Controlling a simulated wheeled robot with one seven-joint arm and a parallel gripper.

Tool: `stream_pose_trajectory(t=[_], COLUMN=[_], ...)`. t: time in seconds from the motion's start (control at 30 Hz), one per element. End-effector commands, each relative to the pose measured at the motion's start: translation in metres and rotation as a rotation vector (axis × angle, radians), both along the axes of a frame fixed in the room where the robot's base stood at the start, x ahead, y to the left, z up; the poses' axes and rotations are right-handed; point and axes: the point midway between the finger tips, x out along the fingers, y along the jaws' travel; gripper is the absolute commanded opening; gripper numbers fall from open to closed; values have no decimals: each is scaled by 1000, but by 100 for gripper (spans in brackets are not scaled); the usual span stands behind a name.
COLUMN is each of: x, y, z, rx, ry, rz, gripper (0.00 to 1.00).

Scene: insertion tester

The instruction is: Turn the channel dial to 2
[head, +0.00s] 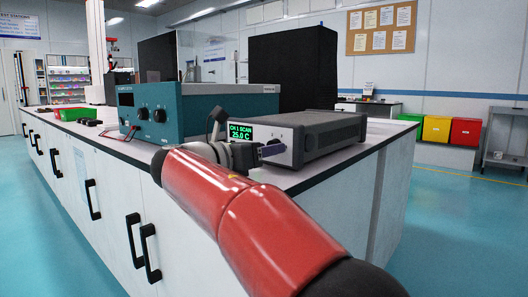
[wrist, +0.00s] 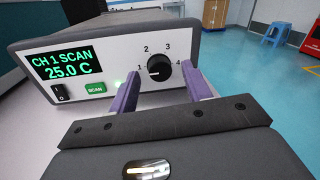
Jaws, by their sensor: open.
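The channel dial (wrist: 158,71) is a black round knob with a white pointer line on the grey tester's (wrist: 219,20) front panel. Marks 1, 2, 3 and 4 surround it, and the pointer is at 1. The tester's display (wrist: 64,64) reads CH 1 SCAN, 25.0 C. In the head view the tester (head: 325,130) stands on the bench, with the dial hidden by my wrist. My gripper (wrist: 163,85) is open, its purple fingers on either side of and below the dial, apart from it as far as I can tell. The gripper also shows in the head view (head: 272,150).
A black rocker switch (wrist: 59,93) and a green SCAN button (wrist: 96,89) sit left of the dial. A teal instrument (head: 200,108) stands left of the tester on the white bench top (head: 375,135). A blue stool (wrist: 277,33) is on the floor beyond.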

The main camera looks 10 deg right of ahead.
Motion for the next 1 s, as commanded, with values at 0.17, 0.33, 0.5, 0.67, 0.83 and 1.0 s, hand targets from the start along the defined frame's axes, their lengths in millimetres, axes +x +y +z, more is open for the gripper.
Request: stream_pose_trajectory(t=[0.17,0.33,0.5,0.67,0.83,1.0], x=[0,0,0,0,0,0], y=[0,0,0,0,0,0], z=[0,0,0,0,1,3], rx=[0,0,0,2,23,75], ry=[0,0,0,-3,-31,-100], rz=[0,0,0,0,0,0], gripper=[49,30,8,4,4,4])
